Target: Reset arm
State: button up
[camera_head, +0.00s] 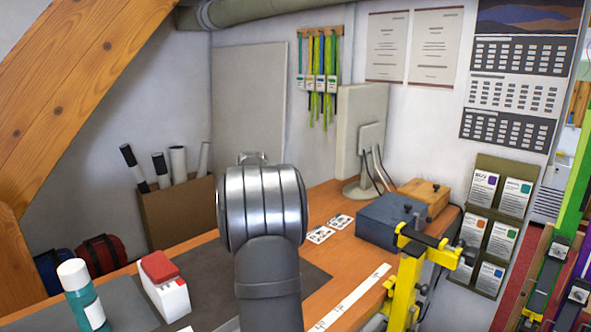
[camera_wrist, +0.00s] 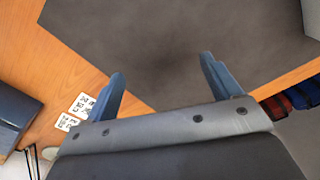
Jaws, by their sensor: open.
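My gripper (camera_wrist: 162,67) shows in the wrist view with its two blue-grey fingers spread well apart. Nothing is between them; behind them lie the dark grey mat (camera_wrist: 180,35) and a strip of orange wooden bench. In the head view my arm rises in the middle of the picture over the bench (camera_head: 345,250) and hides most of the gripper and the mat's centre.
On the bench stand a teal bottle (camera_head: 84,300), a white box with a red top (camera_head: 163,287), a dark blue box (camera_head: 392,221), a wooden box (camera_head: 425,197) and a yellow clamp (camera_head: 408,277). Printed cards (camera_head: 322,234) and a white strip (camera_head: 348,297) lie flat.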

jog(key=w+d+f+m, duration=0.1)
jog(key=w+d+f, duration=0.1)
jog(key=d+f, duration=0.1)
jog(key=w+d+f+m, duration=0.1)
jog(key=w+d+f, duration=0.1)
jog(key=d+f, duration=0.1)
jog(key=w+d+f+m, duration=0.1)
jog(key=w+d+f, duration=0.1)
jog(key=d, duration=0.3)
jog(key=shift+f+m, duration=0.4)
jog(key=shift+f, duration=0.2)
jog(key=s+a+r, duration=0.1)
jog(key=s+a, duration=0.1)
jog(key=a, duration=0.2)
jog(key=s+a+r, duration=0.2)
jog(key=a, duration=0.3)
jog(key=s+a+r, duration=0.2)
jog(key=a, duration=0.2)
jog(key=shift+a+r, duration=0.15)
jog(key=shift+r, duration=0.1)
